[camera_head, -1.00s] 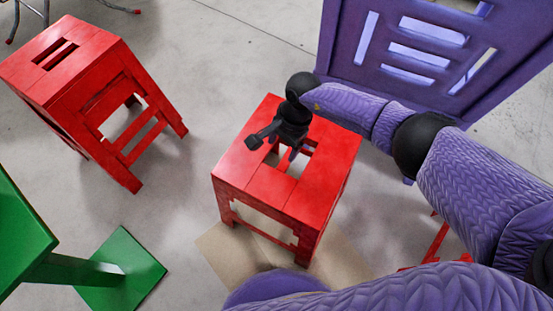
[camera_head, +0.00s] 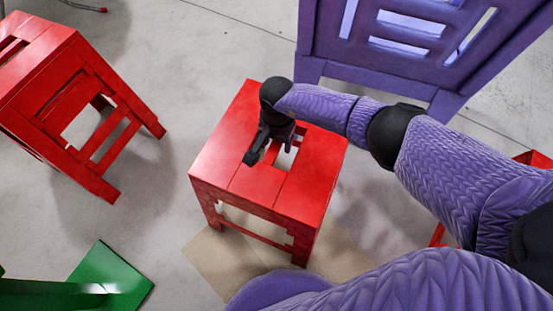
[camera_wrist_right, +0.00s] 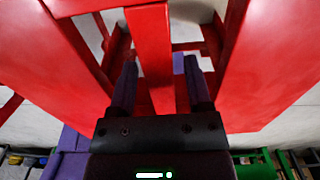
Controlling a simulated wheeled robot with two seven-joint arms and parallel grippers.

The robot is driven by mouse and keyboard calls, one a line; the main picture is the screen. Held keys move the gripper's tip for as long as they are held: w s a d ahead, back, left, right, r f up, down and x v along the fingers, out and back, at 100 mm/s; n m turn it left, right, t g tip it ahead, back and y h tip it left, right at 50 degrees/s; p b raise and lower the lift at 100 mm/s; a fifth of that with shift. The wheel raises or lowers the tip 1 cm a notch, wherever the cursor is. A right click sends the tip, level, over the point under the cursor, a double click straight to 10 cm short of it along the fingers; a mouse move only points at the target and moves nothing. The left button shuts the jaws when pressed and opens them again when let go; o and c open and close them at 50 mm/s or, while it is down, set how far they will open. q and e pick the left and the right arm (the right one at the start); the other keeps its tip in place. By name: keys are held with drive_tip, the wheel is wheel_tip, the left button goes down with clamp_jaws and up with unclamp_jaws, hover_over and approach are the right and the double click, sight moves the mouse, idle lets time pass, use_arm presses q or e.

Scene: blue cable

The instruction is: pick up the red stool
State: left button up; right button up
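The red stool (camera_head: 235,155) stands upright on the floor in the middle of the head view, with slots and a slat in its seat. My right gripper (camera_head: 272,148) is low over the seat's middle, its fingers mostly hidden in the head view. In the right wrist view, the gripper (camera_wrist_right: 160,72) has its two dark fingers apart at the slots, one on each side of the red central slat (camera_wrist_right: 152,45). Small gaps show between fingers and slat, so it looks open and not clamped. My left gripper is not in view.
A second red stool (camera_head: 40,75) stands at the left. A green piece with a flat base (camera_head: 115,280) is at the lower left. A purple slotted chair (camera_head: 340,70) stands close behind the stool. Another red thing (camera_head: 535,160) is partly hidden at the right.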

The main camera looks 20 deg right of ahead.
clamp_jaws()
idle(1.2)
